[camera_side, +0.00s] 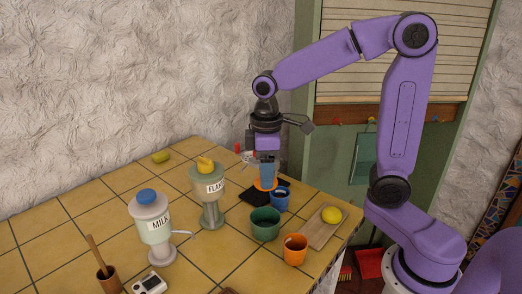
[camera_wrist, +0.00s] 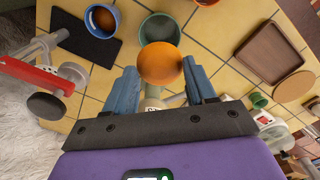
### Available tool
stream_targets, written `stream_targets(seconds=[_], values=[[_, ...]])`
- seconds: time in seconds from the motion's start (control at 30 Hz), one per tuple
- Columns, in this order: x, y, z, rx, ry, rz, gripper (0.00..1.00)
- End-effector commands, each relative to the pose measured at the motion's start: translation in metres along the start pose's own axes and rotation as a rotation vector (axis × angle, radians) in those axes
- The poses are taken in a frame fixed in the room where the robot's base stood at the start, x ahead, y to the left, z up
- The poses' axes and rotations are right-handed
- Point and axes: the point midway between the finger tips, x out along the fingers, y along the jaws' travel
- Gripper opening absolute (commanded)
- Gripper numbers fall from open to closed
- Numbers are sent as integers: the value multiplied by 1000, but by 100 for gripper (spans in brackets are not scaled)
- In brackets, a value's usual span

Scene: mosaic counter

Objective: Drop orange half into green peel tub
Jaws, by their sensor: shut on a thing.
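My gripper (camera_side: 266,176) points down and is shut on the orange half (camera_wrist: 160,63), held between its blue fingers in the wrist view. In the side view a rim of the orange half (camera_side: 265,185) shows below the fingertips, above the counter. The green peel tub (camera_side: 265,226) stands on the counter, nearer the side camera than my gripper. In the wrist view the tub (camera_wrist: 160,25) lies just beyond the orange half, which hides part of it.
A blue cup (camera_side: 280,200) stands on a dark mat (camera_wrist: 75,40) beside the tub. An orange cup (camera_side: 295,249) and a wooden tray (camera_side: 318,236) with a lemon (camera_side: 332,215) are to the right. The FLAKES dispenser (camera_side: 208,190) and MILK dispenser (camera_side: 153,225) stand left. A red-handled device (camera_wrist: 35,75) is close to my gripper.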

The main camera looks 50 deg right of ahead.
Motion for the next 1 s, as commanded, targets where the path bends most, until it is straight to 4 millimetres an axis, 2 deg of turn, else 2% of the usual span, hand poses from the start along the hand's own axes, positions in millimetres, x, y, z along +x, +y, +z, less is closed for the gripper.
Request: stream_targets(seconds=[0.03,0.2,1.0], values=[[11,0,1,1,-7,-3,24],[36,0,0,1,-4,-1,24],[89,0,0,1,-2,-1,24]])
